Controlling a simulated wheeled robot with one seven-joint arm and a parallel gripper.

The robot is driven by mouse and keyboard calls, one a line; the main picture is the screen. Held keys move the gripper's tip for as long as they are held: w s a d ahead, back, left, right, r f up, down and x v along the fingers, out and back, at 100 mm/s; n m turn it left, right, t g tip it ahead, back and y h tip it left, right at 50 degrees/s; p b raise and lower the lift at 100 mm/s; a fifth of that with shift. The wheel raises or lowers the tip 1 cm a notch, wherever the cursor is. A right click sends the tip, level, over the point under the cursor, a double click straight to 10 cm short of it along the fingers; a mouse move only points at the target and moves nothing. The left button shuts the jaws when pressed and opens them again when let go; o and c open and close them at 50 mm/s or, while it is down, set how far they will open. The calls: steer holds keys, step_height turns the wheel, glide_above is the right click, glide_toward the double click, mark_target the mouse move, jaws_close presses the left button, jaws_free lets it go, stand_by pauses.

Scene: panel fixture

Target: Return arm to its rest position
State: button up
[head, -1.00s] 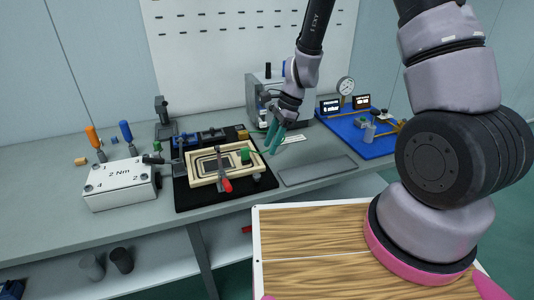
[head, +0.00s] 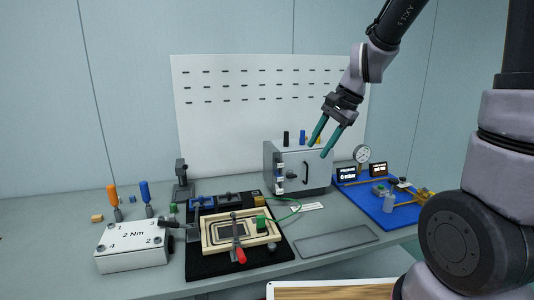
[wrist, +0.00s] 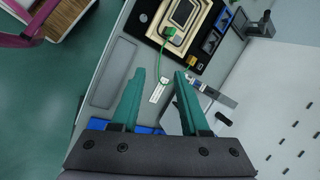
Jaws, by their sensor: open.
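My gripper (head: 322,143) has two teal fingers, spread apart with nothing between them. In the head view it hangs in the air in front of the white perforated panel, above the grey box with a black handle (head: 304,170). In the wrist view my gripper (wrist: 158,88) points over the bench, its fingers apart and empty. My arm comes down from the upper right of the head view.
The bench holds a wooden frame fixture (head: 240,233) on a black mat, a white "2 Nm" box (head: 132,246), a blue board (head: 385,205) with a gauge (head: 361,154), and a grey plate (head: 336,241). A green cable (head: 290,214) runs near the grey box.

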steer(key=s+d+r+n+t+h, duration=0.2)
steer(key=s+d+r+n+t, duration=0.2)
steer(key=s+d+r, duration=0.6)
steer(key=s+r+n, duration=0.1)
steer(key=s+r, duration=0.2)
steer(key=r, duration=0.1)
steer(key=shift+s+d+r+t, duration=0.15)
steer(key=shift+d+t, duration=0.05)
steer(key=shift+t, duration=0.2)
